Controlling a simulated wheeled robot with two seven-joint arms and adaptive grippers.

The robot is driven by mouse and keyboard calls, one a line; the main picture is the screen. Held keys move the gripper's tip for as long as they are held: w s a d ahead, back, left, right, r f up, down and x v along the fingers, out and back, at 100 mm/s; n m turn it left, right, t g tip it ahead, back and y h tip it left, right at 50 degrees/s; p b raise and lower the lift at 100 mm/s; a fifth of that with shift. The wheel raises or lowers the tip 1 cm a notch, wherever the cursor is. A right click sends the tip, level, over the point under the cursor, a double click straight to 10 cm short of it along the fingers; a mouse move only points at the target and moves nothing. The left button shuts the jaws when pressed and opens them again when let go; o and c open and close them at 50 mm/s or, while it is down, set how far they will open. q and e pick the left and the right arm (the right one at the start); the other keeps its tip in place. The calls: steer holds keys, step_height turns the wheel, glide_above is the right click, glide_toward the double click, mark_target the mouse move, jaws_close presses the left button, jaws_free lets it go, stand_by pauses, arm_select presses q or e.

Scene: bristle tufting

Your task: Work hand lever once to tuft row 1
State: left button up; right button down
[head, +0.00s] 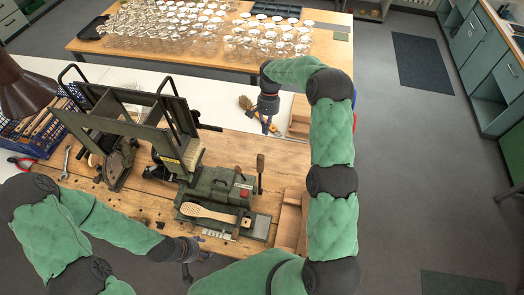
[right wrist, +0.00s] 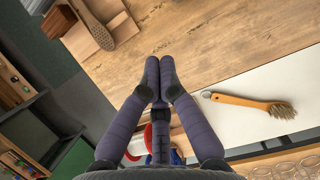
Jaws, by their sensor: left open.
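The dark green tufting machine (head: 215,184) stands on the wooden bench. An upright lever with a wooden grip (head: 260,164) rises at its right side and looks like the hand lever. A pale wooden brush body (head: 208,214) with rows of holes lies at the machine's front; any tufts are too small to tell. My left gripper (head: 190,268) is open in front of the bench's near edge, apart from the machine. My right gripper (head: 268,127) is above the back of the bench, beyond the lever and apart from it. Its fingertips meet in the right wrist view (right wrist: 159,62), with nothing between them.
A wooden-handled brush (right wrist: 258,104) lies on the white strip behind the bench. Wooden trays (head: 291,222) line the bench's right end. A black-framed device (head: 118,115), pliers (head: 22,163) and a blue crate (head: 52,124) occupy the left. Glassware fills the far table (head: 325,55).

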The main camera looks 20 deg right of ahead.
steer(key=s+a+f+p, duration=0.3)
steer(key=s+a+f, duration=0.1)
steer(key=f, duration=0.3)
steer(key=shift+s, duration=0.6)
steer(key=shift+s+a, duration=0.1)
steer(key=shift+s, duration=0.05)
steer(key=shift+s+a+r, duration=0.1)
steer(key=shift+s+a, duration=0.15)
steer(key=shift+s, duration=0.15)
